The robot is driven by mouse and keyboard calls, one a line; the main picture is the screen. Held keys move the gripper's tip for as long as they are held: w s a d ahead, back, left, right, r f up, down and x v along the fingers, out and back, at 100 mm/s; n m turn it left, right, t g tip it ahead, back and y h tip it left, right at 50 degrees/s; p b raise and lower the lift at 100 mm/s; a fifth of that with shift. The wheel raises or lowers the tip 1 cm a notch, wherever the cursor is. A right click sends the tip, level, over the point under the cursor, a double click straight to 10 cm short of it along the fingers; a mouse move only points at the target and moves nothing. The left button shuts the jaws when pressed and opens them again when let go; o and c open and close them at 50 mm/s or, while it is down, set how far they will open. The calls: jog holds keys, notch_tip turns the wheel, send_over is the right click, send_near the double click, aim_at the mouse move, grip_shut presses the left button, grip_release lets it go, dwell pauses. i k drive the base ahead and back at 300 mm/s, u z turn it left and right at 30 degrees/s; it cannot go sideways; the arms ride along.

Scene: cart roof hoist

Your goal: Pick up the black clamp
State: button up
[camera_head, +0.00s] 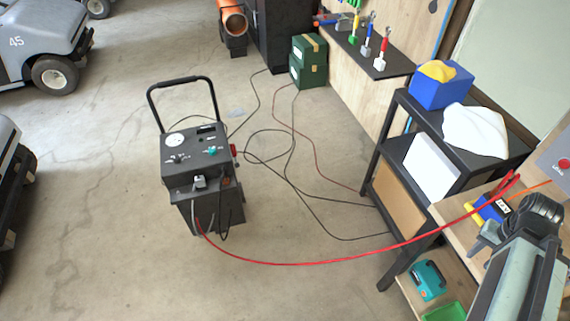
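The black charger cart (203,170) stands upright on the floor, left of centre, with a dial and knobs on its sloped top. A small dark clamp-like piece (200,183) sits at its upper front edge; it may be the black clamp, but it is too small to be sure. A black cable loops down the front near it. A red cable (300,263) runs from the cart to the bench at right, where a red clamp-like end (512,179) shows. My arm fills the lower right corner, far from the cart. My gripper (487,238) shows only partly there, and its fingers are not clear.
A black shelf unit (385,150) with a blue bin (441,84) and white cloth (475,130) stands at right. Dark cables lie looped on the floor between cart and shelf. Golf carts (42,45) are at left. Floor in front is clear.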

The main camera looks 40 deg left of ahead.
aim_at(226, 176)
jog(key=u, duration=2.2)
jog(key=k, duration=1.3)
jog(key=z, duration=0.25)
jog(key=i, duration=1.4)
jog(key=u, duration=0.45)
jog(key=i, duration=1.25)
jog(key=u, duration=1.1)
jog(key=i, duration=0.25)
jog(key=u, duration=0.25)
jog(key=k, duration=0.8)
